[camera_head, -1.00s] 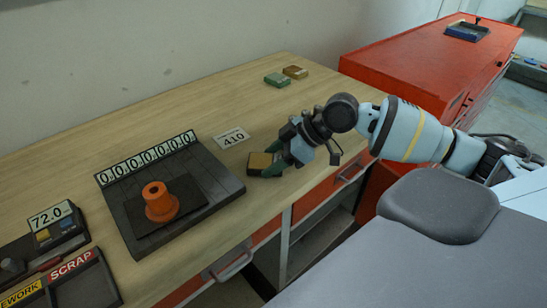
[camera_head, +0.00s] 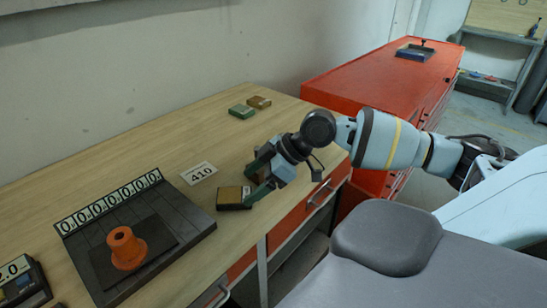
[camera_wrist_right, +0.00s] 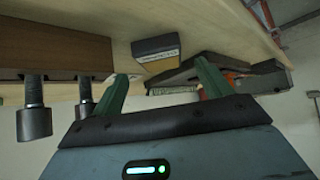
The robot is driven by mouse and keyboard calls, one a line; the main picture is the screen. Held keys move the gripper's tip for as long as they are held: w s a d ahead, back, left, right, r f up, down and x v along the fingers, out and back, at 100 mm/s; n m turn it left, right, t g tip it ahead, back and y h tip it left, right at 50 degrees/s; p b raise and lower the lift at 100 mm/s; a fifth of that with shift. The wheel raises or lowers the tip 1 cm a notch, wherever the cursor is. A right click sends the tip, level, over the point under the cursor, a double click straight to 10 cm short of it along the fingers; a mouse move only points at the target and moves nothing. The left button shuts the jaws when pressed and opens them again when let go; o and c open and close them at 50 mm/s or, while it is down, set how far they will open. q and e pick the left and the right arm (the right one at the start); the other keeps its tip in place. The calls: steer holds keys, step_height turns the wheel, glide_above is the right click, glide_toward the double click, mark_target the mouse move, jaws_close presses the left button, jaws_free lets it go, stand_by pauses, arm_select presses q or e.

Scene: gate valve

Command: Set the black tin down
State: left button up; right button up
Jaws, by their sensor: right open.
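The black tin (camera_head: 233,197), with a tan-brown top, rests flat on the wooden bench near its front edge, right of the black scale. My right gripper (camera_head: 253,179) is open just to the right of the tin, its green fingers spread apart and holding nothing. In the right wrist view, the tin (camera_wrist_right: 156,47) lies on the bench beyond and between the two green fingertips (camera_wrist_right: 160,75), with a visible gap. My left gripper is not in view.
The black scale (camera_head: 185,240) with an orange flanged part (camera_head: 126,247) stands left of the tin. A "410" card (camera_head: 199,173) lies behind the tin. Green (camera_head: 241,111) and brown (camera_head: 259,102) tins sit at the back. A red cabinet (camera_head: 365,85) stands right.

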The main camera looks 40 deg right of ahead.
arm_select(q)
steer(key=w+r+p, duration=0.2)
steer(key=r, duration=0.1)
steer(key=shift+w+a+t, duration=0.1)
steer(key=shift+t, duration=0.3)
arm_select(e)
steer(key=v, duration=0.8)
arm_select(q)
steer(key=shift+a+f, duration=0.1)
